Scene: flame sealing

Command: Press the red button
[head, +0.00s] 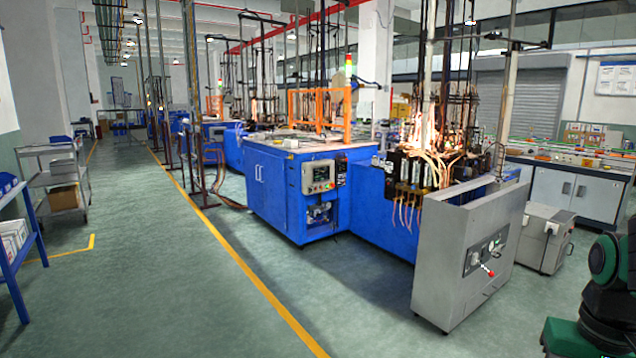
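A grey metal cabinet (455,268) stands at the front right, at the end of the blue machine (275,195). Its face carries a small panel (484,254) with dials and a small red part (491,273). I cannot tell whether that red part is a button or a knob. The blue machine has a control box (318,177) with a screen and small controls, too small to tell apart. My gripper is not in view.
A green and black jointed piece shows at the lower right edge. A grey box (543,240) stands behind the cabinet. Carts and a blue table (15,250) line the left. The green floor left of the yellow line (250,275) is mostly clear.

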